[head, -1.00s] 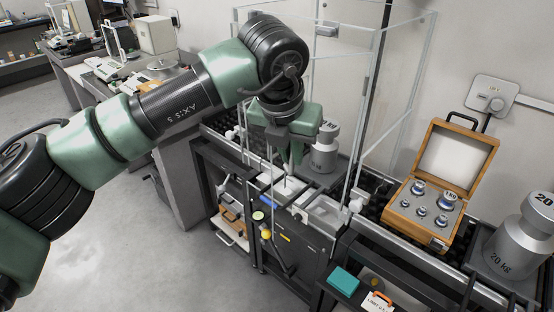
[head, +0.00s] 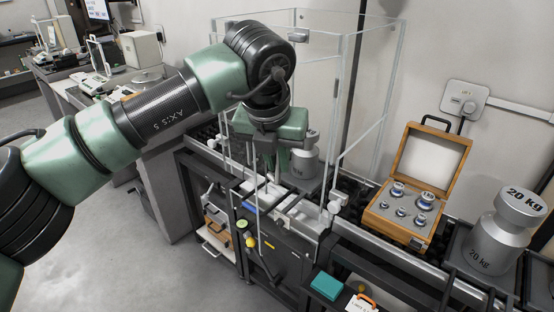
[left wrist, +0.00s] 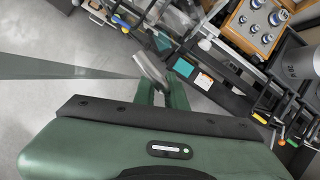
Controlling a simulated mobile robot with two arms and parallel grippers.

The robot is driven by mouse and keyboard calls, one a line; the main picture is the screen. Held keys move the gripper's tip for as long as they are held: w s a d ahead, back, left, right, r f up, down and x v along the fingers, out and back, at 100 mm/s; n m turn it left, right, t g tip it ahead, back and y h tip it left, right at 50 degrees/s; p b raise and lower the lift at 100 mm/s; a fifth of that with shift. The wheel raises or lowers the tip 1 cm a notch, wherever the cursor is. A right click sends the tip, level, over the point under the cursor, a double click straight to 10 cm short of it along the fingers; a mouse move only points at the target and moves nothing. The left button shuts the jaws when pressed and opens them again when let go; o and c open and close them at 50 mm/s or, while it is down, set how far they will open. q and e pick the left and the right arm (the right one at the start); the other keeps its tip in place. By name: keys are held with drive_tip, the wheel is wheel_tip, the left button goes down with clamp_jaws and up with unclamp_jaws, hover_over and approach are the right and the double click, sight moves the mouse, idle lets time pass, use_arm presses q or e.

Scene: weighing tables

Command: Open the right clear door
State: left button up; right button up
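A clear-walled enclosure (head: 337,60) with pale frame edges stands over the weighing bench in the head view. My left arm reaches across to its front, and my left gripper (head: 275,160) points down there, partly hidden by my wrist. In the left wrist view the two green fingers of my left gripper (left wrist: 162,92) stand apart with a pale grey bar (left wrist: 150,70), like a handle, between them. A thin translucent panel (left wrist: 70,67) runs from the left edge to this bar. I cannot tell whether the fingers press on the bar. My right gripper is not in view.
A large metal weight (head: 304,167) stands inside the enclosure. To its right are an open wooden weight case (head: 384,213) and a 20 kg weight (head: 497,235). A teal box (head: 326,285) lies low in front. Open grey floor (head: 150,265) lies at the lower left.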

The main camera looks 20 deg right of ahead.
use_arm(q)
drive_tip(key=shift+d, duration=0.1)
drive_tip(key=p+v, duration=0.2)
drive_tip(key=v, duration=0.5)
drive_tip(key=shift+s+r, duration=0.15)
drive_tip(key=shift+r, duration=0.2)
idle(0.3)
